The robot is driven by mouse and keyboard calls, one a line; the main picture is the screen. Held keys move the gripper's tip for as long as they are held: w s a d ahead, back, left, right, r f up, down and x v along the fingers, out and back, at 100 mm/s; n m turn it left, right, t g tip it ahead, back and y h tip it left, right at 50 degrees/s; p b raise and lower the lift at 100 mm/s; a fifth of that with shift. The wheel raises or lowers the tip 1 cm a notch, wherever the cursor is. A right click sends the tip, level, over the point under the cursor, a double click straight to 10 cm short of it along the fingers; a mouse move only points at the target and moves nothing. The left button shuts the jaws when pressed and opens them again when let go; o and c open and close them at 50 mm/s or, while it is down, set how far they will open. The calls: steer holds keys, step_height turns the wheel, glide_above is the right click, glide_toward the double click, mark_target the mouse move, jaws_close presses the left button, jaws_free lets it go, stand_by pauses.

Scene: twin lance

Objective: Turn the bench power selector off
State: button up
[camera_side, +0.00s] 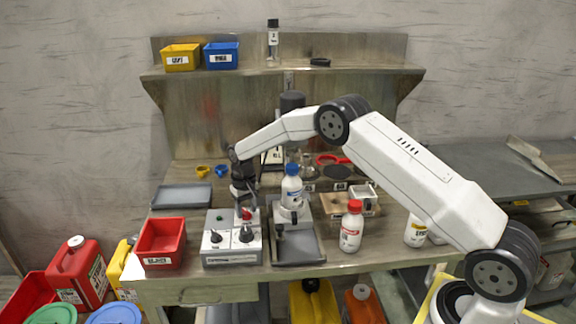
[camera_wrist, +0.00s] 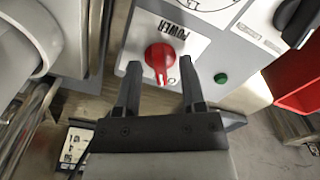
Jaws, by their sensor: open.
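My gripper (camera_wrist: 160,85) is open, with one finger on each side of the knob and a gap to both. I cannot tell how deep the fingertips reach around it. In the side view my gripper (camera_side: 244,205) points down over the back of the box.
A green button (camera_wrist: 221,78) lies just beside the right finger. Black knobs (camera_side: 215,237) are on the box's front. A red bin (camera_side: 162,242) stands to its left, and a stand with a white bottle (camera_side: 291,187) is close on its right.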

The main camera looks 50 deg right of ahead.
mark_target(247, 211)
steer(key=shift+r, duration=3.9)
steer(key=shift+s+a+r, duration=0.15)
steer(key=shift+s+r, duration=0.05)
steer(key=shift+s, duration=0.25)
steer(key=s+a+n+t, duration=0.1)
steer(key=s+a, duration=0.1)
steer(key=s, duration=1.3)
steer(key=s+a+r+n+t, duration=0.1)
steer(key=s+a, duration=0.2)
steer(key=s, duration=1.2)
steer(key=shift+a+n+t, duration=0.15)
steer(key=shift+n+t, duration=0.15)
steer(key=shift+n, duration=0.1)
